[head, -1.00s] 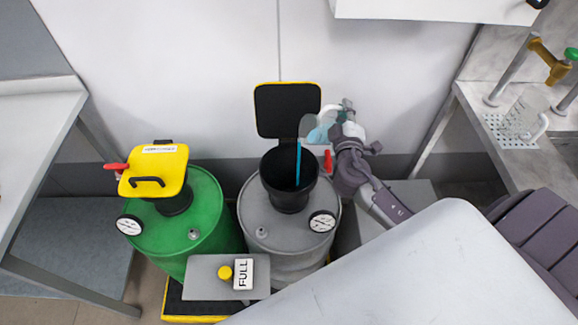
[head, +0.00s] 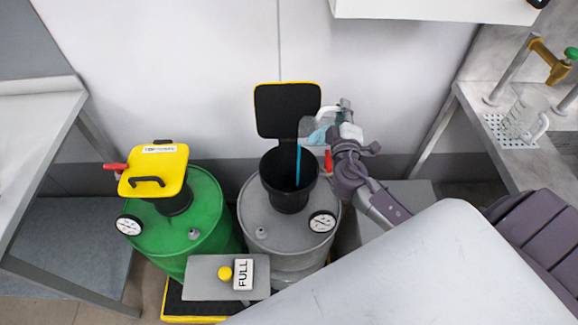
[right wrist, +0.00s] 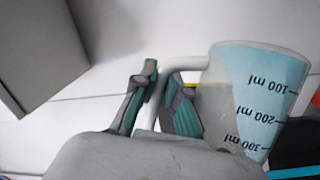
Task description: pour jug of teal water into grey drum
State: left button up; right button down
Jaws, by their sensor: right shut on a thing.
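The grey drum (head: 262,222) stands in the middle with its yellow-edged black lid (head: 286,110) open. A black funnel (head: 289,200) sits on its top. My right gripper (head: 338,128) is shut on the handle of the clear jug (head: 308,127), above and right of the funnel. The jug is tipped to the left, and a thin teal stream (head: 298,163) falls from it into the funnel. In the right wrist view the graduated jug (right wrist: 255,95) is tilted nearly upside down, with pale teal water inside, and the gripper (right wrist: 155,98) holds its white handle. My left gripper is not in view.
A green drum (head: 200,225) with a closed yellow lid (head: 155,170) stands to the left. A small grey stand with a yellow button and FULL sign (head: 243,274) is in front. Another clear jug (head: 524,115) stands under the tap at right.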

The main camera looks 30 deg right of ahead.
aim_at(325, 120)
jog(key=shift+a+r+n, duration=0.1)
jog(key=shift+a+n, duration=0.2)
jog(key=shift+n, duration=0.1)
dwell(0.4)
jog(key=shift+w+a+n+t+b, duration=0.15)
jog(key=shift+a+n+t+b, duration=0.35)
jog(key=shift+a+n+b, duration=0.75)
jog(key=shift+w+a+t+b, duration=0.1)
jog(key=shift+a+t+b, duration=0.3)
jog(key=shift+a, duration=0.45)
